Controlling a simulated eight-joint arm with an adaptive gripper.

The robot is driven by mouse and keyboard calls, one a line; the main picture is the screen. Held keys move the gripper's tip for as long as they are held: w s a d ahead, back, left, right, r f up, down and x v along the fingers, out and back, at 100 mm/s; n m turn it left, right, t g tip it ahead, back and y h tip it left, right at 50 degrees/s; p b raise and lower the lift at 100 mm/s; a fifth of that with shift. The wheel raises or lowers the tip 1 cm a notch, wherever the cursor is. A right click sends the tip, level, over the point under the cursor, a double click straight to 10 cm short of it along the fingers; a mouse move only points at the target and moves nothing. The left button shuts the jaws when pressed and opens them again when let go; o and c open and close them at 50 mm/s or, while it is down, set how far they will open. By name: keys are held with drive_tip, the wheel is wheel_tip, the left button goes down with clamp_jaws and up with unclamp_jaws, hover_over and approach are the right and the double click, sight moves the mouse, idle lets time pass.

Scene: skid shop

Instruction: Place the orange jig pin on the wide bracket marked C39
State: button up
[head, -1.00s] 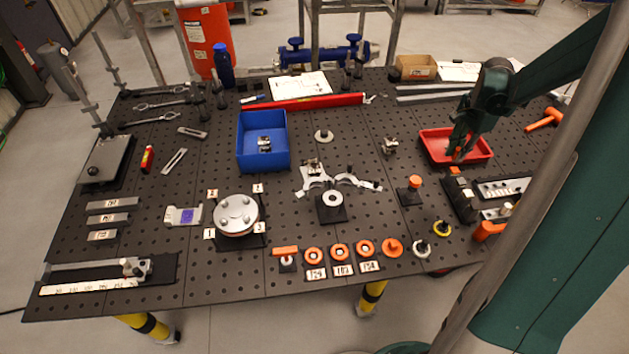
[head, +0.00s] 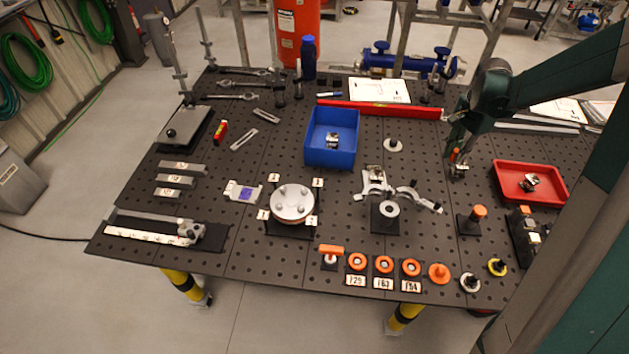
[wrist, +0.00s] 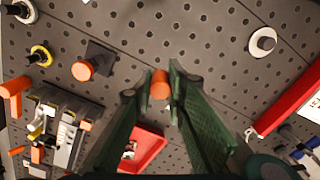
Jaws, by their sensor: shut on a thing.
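My gripper (head: 456,156) is shut on the orange jig pin (wrist: 160,84), above the board just left of the red tray. The pin's short orange cylinder shows between the fingertips (wrist: 155,86) in the wrist view. In the head view the pin is a small orange spot, mostly hidden by the fingers. Three grey labelled bars, an upper one (head: 193,167), a middle one (head: 191,180) and a lower one (head: 182,194), lie at the left of the board. Their labels are too small to read, so I cannot tell which thing is marked C39.
The red tray (head: 508,187) holds a small silver part. A blue bin (head: 330,155), a round plate fixture (head: 293,203) and a silver clamp fixture (head: 387,209) stand between my gripper and the bars. An orange-topped post (head: 479,212) stands below my gripper in the head view.

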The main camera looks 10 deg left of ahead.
drive_tip(key=w+a+n, duration=0.3)
drive_tip(key=a+n, duration=0.3)
drive_tip(key=a, duration=3.1)
drive_tip(key=s+a+n, duration=0.2)
drive_tip(key=s+a, duration=0.3)
drive_tip(key=a, duration=0.7)
drive_tip(key=s+a+n, duration=0.1)
drive_tip(key=s+a, duration=0.3)
drive_tip(key=a, duration=0.8)
drive_tip(key=s+a+n, duration=0.2)
drive_tip(key=s+a, duration=0.3)
drive_tip(key=a, duration=0.6)
drive_tip(key=shift+f+b, duration=0.3)
drive_tip(key=shift+f, duration=2.3)
drive_tip(key=shift+f+p, duration=0.35)
drive_tip(key=shift+f, duration=2.8)
drive_tip(key=shift+f, duration=0.1)
